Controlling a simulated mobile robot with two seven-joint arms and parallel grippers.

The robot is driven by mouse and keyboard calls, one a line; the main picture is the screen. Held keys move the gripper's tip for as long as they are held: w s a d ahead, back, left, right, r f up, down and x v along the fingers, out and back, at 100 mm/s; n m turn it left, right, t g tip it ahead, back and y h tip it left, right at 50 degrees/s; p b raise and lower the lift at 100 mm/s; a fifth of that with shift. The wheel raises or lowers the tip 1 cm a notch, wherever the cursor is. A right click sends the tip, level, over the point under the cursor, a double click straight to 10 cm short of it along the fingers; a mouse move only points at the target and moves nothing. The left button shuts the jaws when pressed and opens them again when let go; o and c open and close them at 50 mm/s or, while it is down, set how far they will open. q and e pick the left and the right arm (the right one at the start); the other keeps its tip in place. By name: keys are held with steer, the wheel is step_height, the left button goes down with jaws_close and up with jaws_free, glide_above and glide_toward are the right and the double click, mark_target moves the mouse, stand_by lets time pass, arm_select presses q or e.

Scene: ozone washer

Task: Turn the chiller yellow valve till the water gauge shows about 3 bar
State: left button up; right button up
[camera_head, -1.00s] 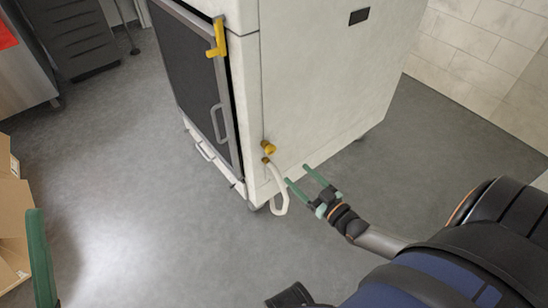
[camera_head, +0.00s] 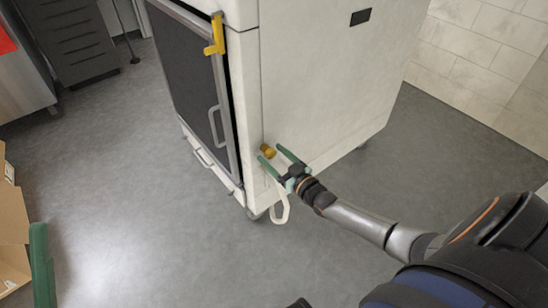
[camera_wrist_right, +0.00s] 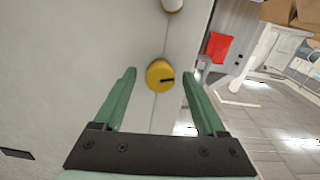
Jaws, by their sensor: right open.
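The yellow valve (camera_head: 268,150) is a small round knob low on the side of the white chiller (camera_head: 320,75), near its front corner. In the right wrist view the valve (camera_wrist_right: 158,77) shows a dark slot and lies between my fingertips. My right gripper (camera_head: 272,155) is open, its two green fingers pointing at the valve; I cannot tell whether they touch it. In the right wrist view there is a gap on both sides. I cannot make out a water gauge.
A yellow handle (camera_head: 215,36) sits on the upper front of the chiller. Cardboard boxes (camera_head: 13,225) stand at the left edge. The grey floor in front is clear.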

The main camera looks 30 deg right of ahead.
steer(key=shift+c, duration=0.3)
jaws_close()
stand_by(0.3)
steer(key=shift+m, duration=2.3)
steer(key=shift+o, duration=0.3)
jaws_free()
